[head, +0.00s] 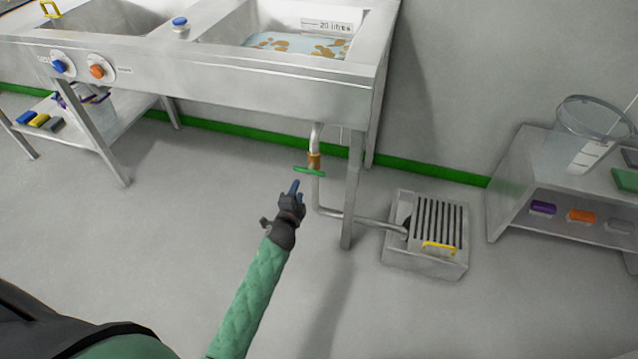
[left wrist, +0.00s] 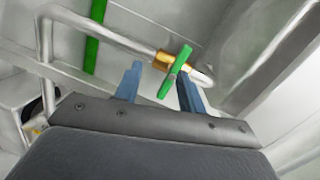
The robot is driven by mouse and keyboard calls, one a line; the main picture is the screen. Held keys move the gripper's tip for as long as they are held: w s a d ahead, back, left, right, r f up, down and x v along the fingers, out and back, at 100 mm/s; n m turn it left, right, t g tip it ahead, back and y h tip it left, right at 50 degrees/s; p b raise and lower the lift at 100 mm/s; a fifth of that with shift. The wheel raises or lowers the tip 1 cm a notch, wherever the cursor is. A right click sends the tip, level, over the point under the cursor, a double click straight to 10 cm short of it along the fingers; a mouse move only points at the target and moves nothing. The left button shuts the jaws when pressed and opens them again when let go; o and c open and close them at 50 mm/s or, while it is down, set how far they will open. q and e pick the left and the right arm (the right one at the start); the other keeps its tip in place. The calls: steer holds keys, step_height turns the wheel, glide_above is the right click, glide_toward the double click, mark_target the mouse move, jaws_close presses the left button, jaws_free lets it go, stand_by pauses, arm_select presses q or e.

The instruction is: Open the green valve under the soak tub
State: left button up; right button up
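The green valve handle (head: 309,171) sits on a brass fitting (head: 314,160) in the drain pipe under the soak tub (head: 300,75). In the head view the handle lies crosswise to the upright pipe. My left gripper (head: 295,187) is just below and left of it, seemingly a little short of it. In the left wrist view my left gripper (left wrist: 160,76) is open, with two blue fingers apart. The green handle (left wrist: 174,72) shows in the gap, nearer the right finger; I cannot tell whether they touch. My right gripper is in neither view.
The pipe (head: 330,212) bends right past a table leg (head: 354,190) to a grated drain box (head: 427,240) with a yellow handle. A low shelf unit (head: 508,185) stands at right. The floor (head: 170,220) left of my arm is clear.

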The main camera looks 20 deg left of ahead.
mark_target(308, 173)
arm_select(q)
steer(key=shift+w+d+r+m+t+h, duration=0.35)
steer(key=shift+w+m, duration=0.2)
steer(key=shift+w, duration=0.8)
steer(key=shift+w+d+r+m+t+h, duration=0.1)
steer(key=shift+w+d+r+m+h, duration=0.25)
steer(key=shift+w, duration=1)
steer(key=shift+w+d+r+m+t+h, duration=0.25)
steer(key=shift+w+r+m, duration=0.35)
steer(key=shift+w, duration=0.75)
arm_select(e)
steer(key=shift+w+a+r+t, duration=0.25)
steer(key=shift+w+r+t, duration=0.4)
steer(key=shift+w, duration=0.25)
arm_select(q)
steer(key=shift+f, duration=0.1)
jaws_close()
